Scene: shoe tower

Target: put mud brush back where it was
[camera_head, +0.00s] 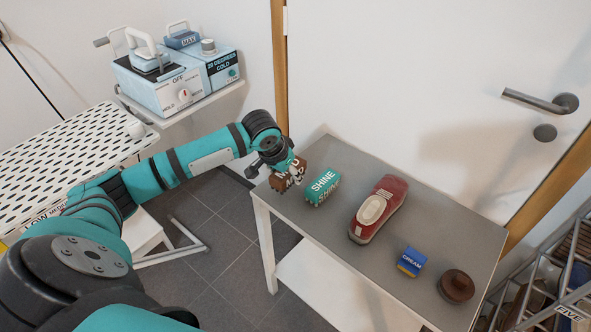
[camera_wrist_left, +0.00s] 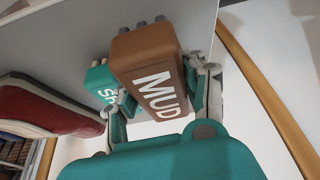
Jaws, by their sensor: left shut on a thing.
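The brown mud brush (camera_head: 289,179) is at the far left end of the grey table, partly hidden by my left gripper in the head view. My left gripper (camera_head: 285,169) is shut on it. In the left wrist view the mud brush (camera_wrist_left: 147,68) sits between the fingers, with its "MUD" lettering showing and the grey tabletop behind it. I cannot tell whether the brush touches the table. The teal shine brush (camera_head: 322,187) stands just right of it. My right gripper is not in view.
On the grey table (camera_head: 336,231), a red shoe (camera_head: 378,209), a blue cream box (camera_head: 411,261) and a round brown tin (camera_head: 456,287) stand to the right. A door (camera_head: 420,80) is behind. A perforated ironing board (camera_head: 70,160) and a steam station (camera_head: 175,75) are left.

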